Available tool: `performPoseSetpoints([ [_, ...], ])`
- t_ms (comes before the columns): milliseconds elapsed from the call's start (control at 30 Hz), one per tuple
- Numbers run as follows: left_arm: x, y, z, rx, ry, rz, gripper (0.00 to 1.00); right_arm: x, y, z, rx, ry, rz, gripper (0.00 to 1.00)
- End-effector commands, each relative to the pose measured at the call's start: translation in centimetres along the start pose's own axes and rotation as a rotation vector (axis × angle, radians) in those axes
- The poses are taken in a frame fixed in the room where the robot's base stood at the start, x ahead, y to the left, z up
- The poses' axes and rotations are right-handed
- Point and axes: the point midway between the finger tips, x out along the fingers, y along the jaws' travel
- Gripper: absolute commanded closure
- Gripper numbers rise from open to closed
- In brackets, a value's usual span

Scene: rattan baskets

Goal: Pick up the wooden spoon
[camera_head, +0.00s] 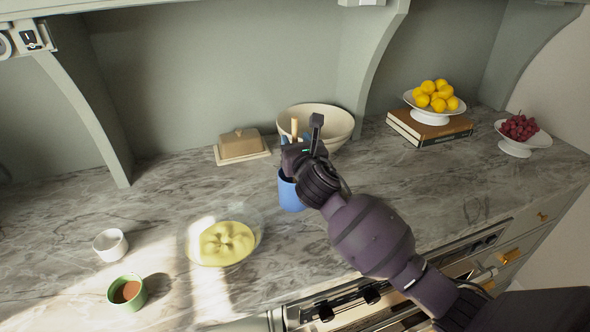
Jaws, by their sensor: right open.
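A light wooden handle (295,127), likely the wooden spoon's, rises upright behind my right gripper. Below it stands a blue utensil cup (290,196) on the marble counter. My right gripper (302,139) is open, above the cup and in front of the handle. One dark finger stands up just right of the handle. Whether the handle lies between the fingers cannot be told. The gripper hides the cup's upper part and the lower part of the handle. My left gripper is not in view.
A cream bowl (338,118) stands close behind the gripper, with a butter dish (240,145) to its left. A glass bowl of yellow mixture (226,243) is at front left, near a white cup (110,244) and green cup (137,299).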

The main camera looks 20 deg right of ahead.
Motion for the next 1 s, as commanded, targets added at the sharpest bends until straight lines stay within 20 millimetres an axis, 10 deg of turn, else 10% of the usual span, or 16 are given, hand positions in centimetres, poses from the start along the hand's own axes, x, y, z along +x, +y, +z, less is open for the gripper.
performPoseSetpoints([
  [567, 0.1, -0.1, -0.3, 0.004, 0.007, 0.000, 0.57, 3.4, -0.1, -0.1, 0.000, 0.000, 0.001, 0.56],
  [867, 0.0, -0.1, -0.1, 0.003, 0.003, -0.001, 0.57, 3.3, -0.1, -0.1, 0.000, 0.000, 0.001, 1.00],
  [1000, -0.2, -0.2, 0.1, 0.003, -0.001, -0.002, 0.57, 3.3, -0.1, -0.1, 0.000, 0.000, 0.001, 1.00],
])
